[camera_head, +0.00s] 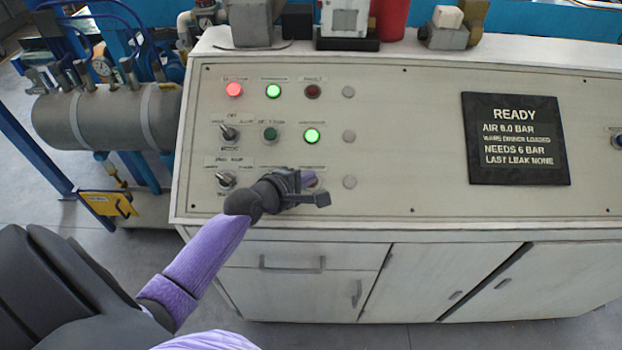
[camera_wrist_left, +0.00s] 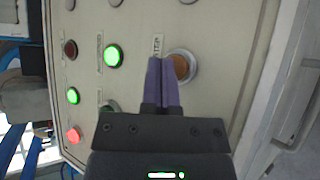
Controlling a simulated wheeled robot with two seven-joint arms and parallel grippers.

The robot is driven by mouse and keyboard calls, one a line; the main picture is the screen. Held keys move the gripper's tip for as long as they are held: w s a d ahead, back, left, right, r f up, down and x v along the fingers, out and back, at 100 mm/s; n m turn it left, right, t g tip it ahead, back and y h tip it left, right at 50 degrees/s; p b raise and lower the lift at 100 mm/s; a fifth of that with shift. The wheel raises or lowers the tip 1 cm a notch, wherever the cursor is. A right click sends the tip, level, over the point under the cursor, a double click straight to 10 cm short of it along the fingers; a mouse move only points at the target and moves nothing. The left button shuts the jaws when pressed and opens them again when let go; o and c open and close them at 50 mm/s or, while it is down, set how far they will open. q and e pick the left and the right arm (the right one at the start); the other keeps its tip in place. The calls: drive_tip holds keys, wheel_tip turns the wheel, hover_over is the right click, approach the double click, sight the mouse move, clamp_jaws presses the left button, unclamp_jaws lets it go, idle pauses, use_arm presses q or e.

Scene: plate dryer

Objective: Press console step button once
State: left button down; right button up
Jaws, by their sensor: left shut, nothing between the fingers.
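The console panel (camera_head: 430,110) carries lamps, switches and buttons. In the left wrist view a round orange-brown button (camera_wrist_left: 182,68) in a pale metal ring sits in the lowest row. A small label lies beside it, too blurred to read surely as the step button's. My left gripper (camera_head: 308,178) is shut and empty, its purple fingers (camera_wrist_left: 163,62) over the near edge of that button. They cover part of it; I cannot tell whether they touch it. In the head view the gripper hides most of this button. My right gripper is not in view.
Lit green (camera_head: 312,136) and red (camera_head: 234,89) lamps and a selector switch (camera_head: 226,181) are around the gripper. A dark display (camera_head: 515,139) reads READY, AIR 6.0 BAR, NEEDS 6 BAR, LAST LEAK NONE. Objects including a red container (camera_head: 390,18) stand on the top ledge.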

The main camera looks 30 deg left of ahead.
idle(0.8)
use_arm(q)
drive_tip(key=shift+w+a+f+b, duration=0.1)
drive_tip(key=shift+w+f+b, duration=0.1)
drive_tip(key=shift+f+b, duration=0.15)
